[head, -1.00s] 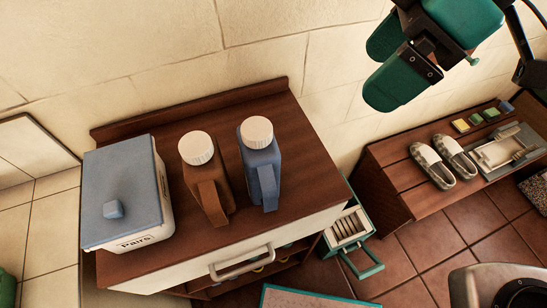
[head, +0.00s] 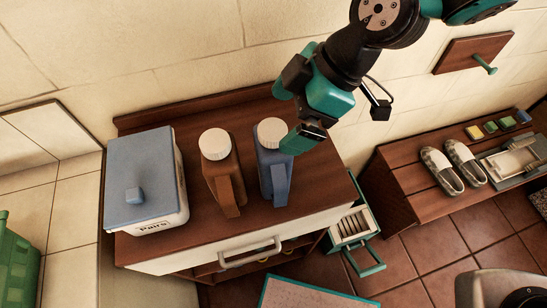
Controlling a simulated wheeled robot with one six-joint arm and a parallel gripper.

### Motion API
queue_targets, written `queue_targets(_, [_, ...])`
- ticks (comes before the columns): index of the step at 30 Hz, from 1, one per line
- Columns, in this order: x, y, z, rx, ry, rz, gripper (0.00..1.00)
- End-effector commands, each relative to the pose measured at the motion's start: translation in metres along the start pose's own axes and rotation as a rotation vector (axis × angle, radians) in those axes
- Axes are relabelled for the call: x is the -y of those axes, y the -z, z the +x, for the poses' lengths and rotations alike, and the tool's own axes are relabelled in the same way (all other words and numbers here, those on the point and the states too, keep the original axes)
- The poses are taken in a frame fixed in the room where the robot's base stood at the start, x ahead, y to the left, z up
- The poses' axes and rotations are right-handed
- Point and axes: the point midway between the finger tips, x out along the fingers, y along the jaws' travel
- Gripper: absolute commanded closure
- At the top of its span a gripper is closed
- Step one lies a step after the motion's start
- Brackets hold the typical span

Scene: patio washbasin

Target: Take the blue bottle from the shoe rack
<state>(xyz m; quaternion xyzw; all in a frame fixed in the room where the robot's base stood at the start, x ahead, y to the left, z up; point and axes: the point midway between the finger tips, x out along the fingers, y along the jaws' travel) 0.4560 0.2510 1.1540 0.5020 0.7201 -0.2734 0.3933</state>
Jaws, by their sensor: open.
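The blue bottle (head: 274,176) has a white ribbed cap and a handle on its front side. It stands upright on the dark wooden top of the shoe rack (head: 316,186), right of a brown bottle (head: 224,180) with the same kind of cap. My gripper (head: 293,117) has green fingers and is open and empty. In the head view it is just above and right of the blue bottle's cap, with one fingertip overlapping the bottle's upper right edge. I cannot tell whether it touches the bottle.
A blue-lidded box (head: 142,185) marked "Pairs" stands left of the brown bottle. A raised back edge and the wall are behind. On the right, a low wooden bench (head: 400,180) holds checked slippers (head: 442,170) and a grey tray. A green-framed crate (head: 352,228) stands between.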

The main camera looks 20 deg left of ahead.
Motion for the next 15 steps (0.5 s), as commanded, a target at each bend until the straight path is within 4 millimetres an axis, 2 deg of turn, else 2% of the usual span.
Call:
queue_targets(9, [0.000,-0.001,0.040,0.002,0.006,0.001,0.00])
queue_targets(15, [-0.001,-0.003,0.049,0.001,0.000,0.000,0.00])
